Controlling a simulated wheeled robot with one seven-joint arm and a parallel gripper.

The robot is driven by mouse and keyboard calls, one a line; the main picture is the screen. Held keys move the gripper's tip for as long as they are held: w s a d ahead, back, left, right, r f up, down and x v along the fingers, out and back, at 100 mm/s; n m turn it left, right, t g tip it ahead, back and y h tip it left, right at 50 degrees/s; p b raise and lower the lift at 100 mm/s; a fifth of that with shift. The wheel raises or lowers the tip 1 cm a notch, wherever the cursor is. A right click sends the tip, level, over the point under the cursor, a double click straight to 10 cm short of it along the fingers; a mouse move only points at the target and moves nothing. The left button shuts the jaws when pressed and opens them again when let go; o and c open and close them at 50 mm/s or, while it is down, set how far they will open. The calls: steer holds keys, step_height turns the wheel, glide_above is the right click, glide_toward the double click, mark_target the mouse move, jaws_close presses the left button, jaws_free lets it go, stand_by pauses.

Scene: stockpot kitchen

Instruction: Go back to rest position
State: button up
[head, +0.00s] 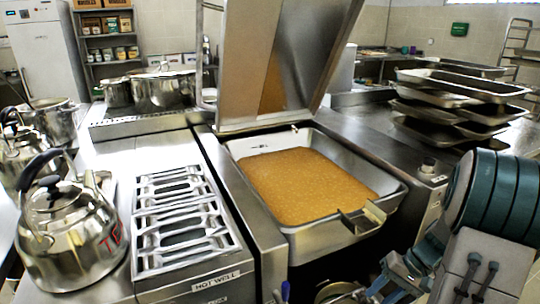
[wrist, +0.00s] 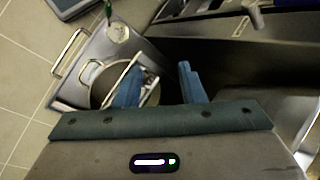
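My gripper (wrist: 158,82) shows in the wrist view with two blue fingers standing apart. I see nothing held between them. In the head view my arm is at the lower right, in front of the tilting pan (head: 398,190). The fingertips cannot be made out clearly there. The pan holds an orange-brown food (head: 310,185), and its lid (head: 285,55) is raised.
A slotted hot well unit (head: 182,225) and a steel kettle (head: 68,235) stand to the left. Stacked metal trays (head: 465,85) lie on the right counter. A round metal vessel (head: 340,292) is low in front of the pan. Stockpots (head: 163,90) stand behind.

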steer(key=s+a+r+n+t+h+p, duration=0.1)
steer(key=s+a+r+h+p, duration=0.1)
steer(key=a+r, duration=0.3)
steer(key=s+a+r+n+t+h+p, duration=0.1)
steer(key=s+a+r+p, duration=0.3)
steer(key=r, duration=0.7)
steer(key=s+a+r+n+h+p, duration=0.2)
steer(key=s+a+r+h+p, duration=0.1)
steer(key=a+r, duration=0.4)
step_height(320, 180, up, 2)
steer(key=shift+s+a+r+t+p, duration=0.1)
steer(key=shift+s+a+t+p, duration=0.25)
steer(key=shift+s+p, duration=0.45)
steer(key=shift+w+d, duration=0.1)
steer(key=shift+w, duration=0.15)
